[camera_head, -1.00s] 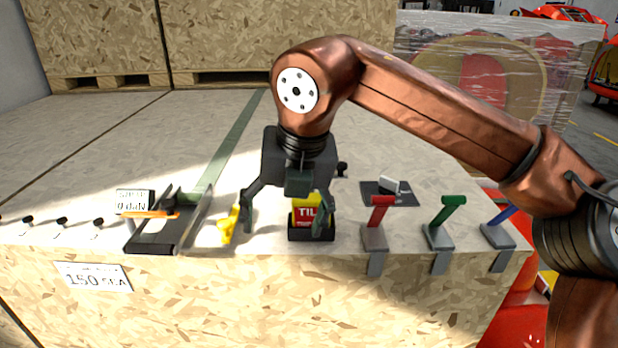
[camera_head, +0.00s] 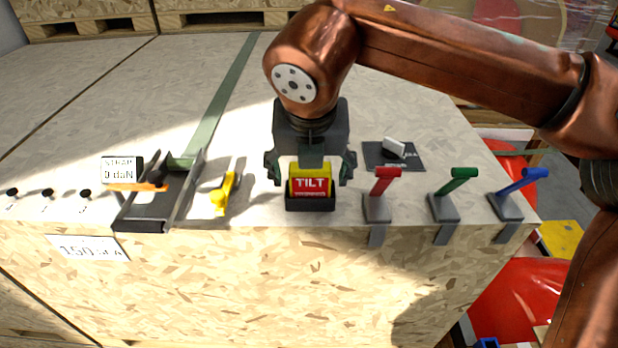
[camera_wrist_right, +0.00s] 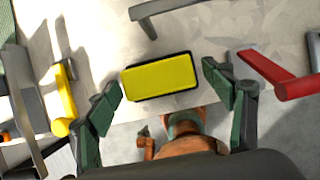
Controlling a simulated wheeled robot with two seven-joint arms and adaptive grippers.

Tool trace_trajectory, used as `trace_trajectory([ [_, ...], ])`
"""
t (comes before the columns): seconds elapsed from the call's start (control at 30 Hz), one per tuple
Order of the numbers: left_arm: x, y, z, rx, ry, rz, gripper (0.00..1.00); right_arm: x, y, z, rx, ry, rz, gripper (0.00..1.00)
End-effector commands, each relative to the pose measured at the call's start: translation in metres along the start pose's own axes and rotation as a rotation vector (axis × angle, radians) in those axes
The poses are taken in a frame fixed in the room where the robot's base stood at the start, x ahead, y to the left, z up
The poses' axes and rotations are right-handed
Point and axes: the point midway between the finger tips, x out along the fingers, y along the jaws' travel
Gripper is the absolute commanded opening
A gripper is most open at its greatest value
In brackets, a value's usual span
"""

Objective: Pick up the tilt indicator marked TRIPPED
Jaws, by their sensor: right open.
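The tilt indicator (camera_head: 311,184) is a yellow block with a red front label reading TILT and a smaller line I cannot read. It sits upright in a black holder (camera_head: 310,204) near the crate's front edge. In the right wrist view the indicator's yellow top (camera_wrist_right: 160,77) shows inside the dark rim. My right gripper (camera_head: 310,178) is open, with one finger on each side of the indicator. In the right wrist view, gaps show between the fingers (camera_wrist_right: 163,82) and the block. My left gripper is not in view.
A yellow handle (camera_head: 224,194) and strap ratchet (camera_head: 155,200) stand to the left. Red (camera_head: 382,185), green (camera_head: 455,184) and blue (camera_head: 518,184) levers stand to the right. A dark plate (camera_head: 378,157) lies behind. The crate top (camera_head: 110,80) farther back is mostly clear.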

Motion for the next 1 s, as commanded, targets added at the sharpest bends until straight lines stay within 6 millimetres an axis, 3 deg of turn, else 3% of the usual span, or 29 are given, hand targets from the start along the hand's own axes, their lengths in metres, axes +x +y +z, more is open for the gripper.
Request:
trace_trajectory([
  [0.3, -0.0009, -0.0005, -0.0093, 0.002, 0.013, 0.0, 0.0, 0.0064, -0.0005, 0.0, 0.001, 0.0, 0.0, 0.74],
  [0.9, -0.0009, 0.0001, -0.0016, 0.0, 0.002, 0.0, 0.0, 0.0062, -0.0003, -0.0001, 0.001, 0.0, 0.0, 0.33],
  [1.0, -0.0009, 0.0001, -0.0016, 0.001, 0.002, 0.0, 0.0, 0.0061, -0.0002, 0.0, 0.001, 0.0, 0.0, 0.29],
])
